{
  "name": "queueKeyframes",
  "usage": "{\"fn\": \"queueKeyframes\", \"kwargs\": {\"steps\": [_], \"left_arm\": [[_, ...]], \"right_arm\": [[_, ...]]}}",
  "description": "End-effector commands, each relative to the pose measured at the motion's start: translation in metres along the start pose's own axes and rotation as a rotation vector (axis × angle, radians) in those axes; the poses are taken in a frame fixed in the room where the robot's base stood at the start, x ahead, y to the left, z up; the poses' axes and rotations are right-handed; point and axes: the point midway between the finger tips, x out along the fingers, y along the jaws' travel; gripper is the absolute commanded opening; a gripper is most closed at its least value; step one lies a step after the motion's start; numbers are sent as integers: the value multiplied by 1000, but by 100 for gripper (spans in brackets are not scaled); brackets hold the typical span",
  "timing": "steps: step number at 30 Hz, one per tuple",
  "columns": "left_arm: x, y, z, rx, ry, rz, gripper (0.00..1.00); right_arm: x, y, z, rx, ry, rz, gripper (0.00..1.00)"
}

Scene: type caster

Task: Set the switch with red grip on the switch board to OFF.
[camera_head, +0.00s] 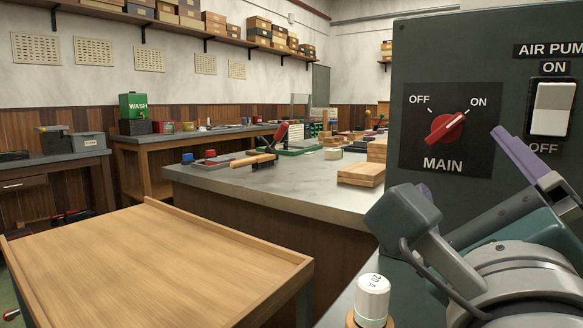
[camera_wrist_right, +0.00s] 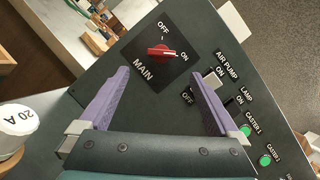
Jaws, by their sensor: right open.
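The switch with red grip (camera_head: 446,128) is a rotary knob on a black plate marked MAIN, on the dark switch board (camera_head: 450,60). Its white line points up and right to ON; OFF is at the upper left. In the right wrist view the red grip (camera_wrist_right: 160,53) lies ahead, centred beyond the fingertips. My right gripper (camera_wrist_right: 160,76) is open, with its two purple fingers apart and nothing between them. In the head view my right gripper (camera_head: 460,160) is just below the knob, seemingly not touching it. My left gripper is not in view.
An AIR PUMP rocker switch (camera_head: 553,108) sits right of the knob, with a LAMP switch and green CASTER lights (camera_wrist_right: 246,129) beyond. A white 20 A fuse-like cylinder (camera_head: 372,297) stands low in front. A workbench (camera_head: 300,185) with wooden blocks and an empty wooden table (camera_head: 150,265) are at left.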

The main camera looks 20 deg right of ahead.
Motion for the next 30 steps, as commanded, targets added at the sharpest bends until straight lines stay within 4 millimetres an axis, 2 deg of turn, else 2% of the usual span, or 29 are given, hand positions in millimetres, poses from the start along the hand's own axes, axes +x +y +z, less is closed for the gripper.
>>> {"fn": "queueKeyframes", "kwargs": {"steps": [15, 21, 28, 30], "left_arm": [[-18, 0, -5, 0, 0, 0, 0], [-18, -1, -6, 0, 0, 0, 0], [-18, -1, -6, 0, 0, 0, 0], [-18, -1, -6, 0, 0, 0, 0]], "right_arm": [[85, -2, 2, -2, -2, -2, 98], [97, -2, 1, -2, 0, -1, 98], [97, -2, 1, -2, 0, -1, 98], [97, -2, 1, -2, 0, -1, 90]]}}
